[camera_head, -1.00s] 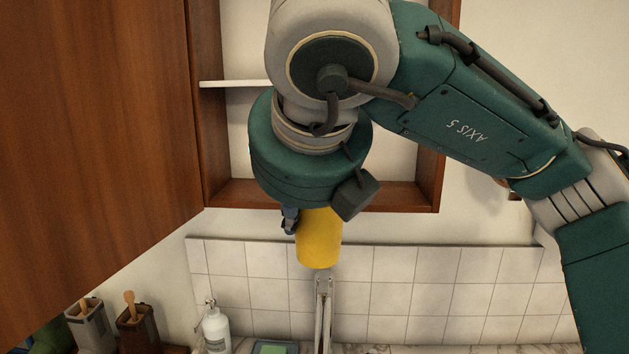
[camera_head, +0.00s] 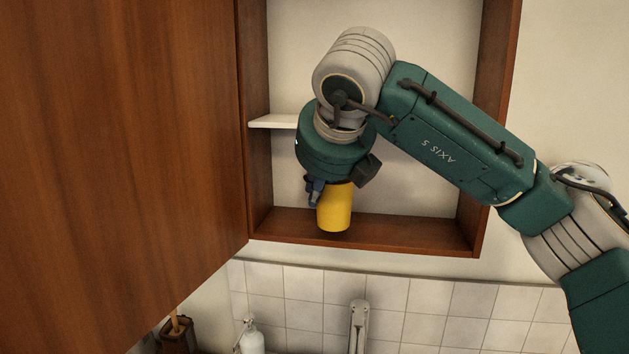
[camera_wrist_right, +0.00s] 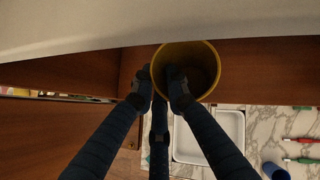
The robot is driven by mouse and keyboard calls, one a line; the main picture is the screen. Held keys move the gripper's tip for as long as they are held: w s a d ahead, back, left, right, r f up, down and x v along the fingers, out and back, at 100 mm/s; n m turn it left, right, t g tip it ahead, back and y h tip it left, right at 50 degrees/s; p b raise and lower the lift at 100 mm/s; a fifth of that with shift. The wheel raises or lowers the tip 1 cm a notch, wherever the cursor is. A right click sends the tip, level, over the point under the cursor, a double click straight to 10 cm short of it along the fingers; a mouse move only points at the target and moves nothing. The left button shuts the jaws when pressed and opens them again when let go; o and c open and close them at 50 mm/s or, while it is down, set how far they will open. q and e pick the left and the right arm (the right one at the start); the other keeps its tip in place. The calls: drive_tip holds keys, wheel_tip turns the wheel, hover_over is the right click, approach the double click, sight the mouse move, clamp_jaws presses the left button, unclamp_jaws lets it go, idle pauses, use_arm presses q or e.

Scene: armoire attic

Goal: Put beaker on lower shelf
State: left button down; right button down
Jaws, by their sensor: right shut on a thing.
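A yellow beaker (camera_head: 335,208) hangs below my right gripper (camera_head: 316,190) in the head view. The gripper is shut on the beaker's rim. In the right wrist view my right gripper (camera_wrist_right: 160,88) has a finger inside the open mouth of the beaker (camera_wrist_right: 213,62). The beaker is upright, in front of or over the lower shelf (camera_head: 410,232) of the wooden cabinet. I cannot tell whether its base touches that shelf. My left gripper is not in view.
The open wooden door (camera_head: 120,130) fills the left of the head view. A white upper shelf (camera_head: 272,122) runs behind my arm. Below are a tiled wall (camera_head: 420,310), a faucet (camera_head: 358,325) and a white bottle (camera_head: 250,340). The lower shelf is bare to the right.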

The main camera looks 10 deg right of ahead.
drive_tip(key=w+p, duration=0.1)
drive_tip(key=w, duration=0.1)
drive_tip(key=w+p, duration=0.1)
drive_tip(key=shift+w+d+f+p, duration=0.1)
drive_tip(key=shift+w+f+p, duration=0.15)
drive_tip(key=shift+f+p, duration=0.1)
drive_tip(key=shift+f, duration=0.45)
drive_tip(key=shift+s, duration=0.1)
drive_tip(key=shift+f+b, duration=0.15)
drive_tip(key=shift+b, duration=0.25)
drive_tip(key=c, duration=1.7)
unclamp_jaws()
drive_tip(key=shift+c, duration=0.2)
